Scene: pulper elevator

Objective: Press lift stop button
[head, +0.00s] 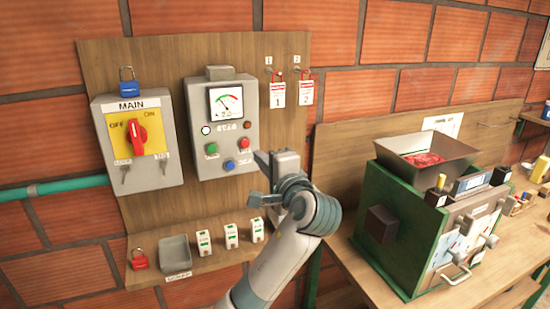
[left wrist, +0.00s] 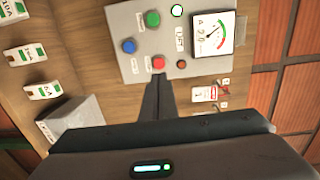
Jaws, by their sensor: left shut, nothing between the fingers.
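The grey lift control box (head: 196,110) is on a wooden wall board. It carries a red button (head: 245,143), a green button (head: 212,148) and a blue button (head: 229,165) under a gauge (head: 226,101). My left gripper (head: 263,160) is shut and empty, with its tips just right of and below the red button. In the left wrist view the shut fingertips (left wrist: 158,80) point at the red button (left wrist: 158,63), with a small gap in the picture. Whether they touch it cannot be told. The button labels are too small to read. My right gripper is not seen.
Left of the box is the MAIN switch box (head: 140,140) with a red rotary switch and a blue padlock (head: 130,88). Two tags (head: 278,93) hang at right. A shelf below holds a red padlock (head: 139,260) and a tray (head: 175,252). A green machine (head: 400,230) stands on the right bench.

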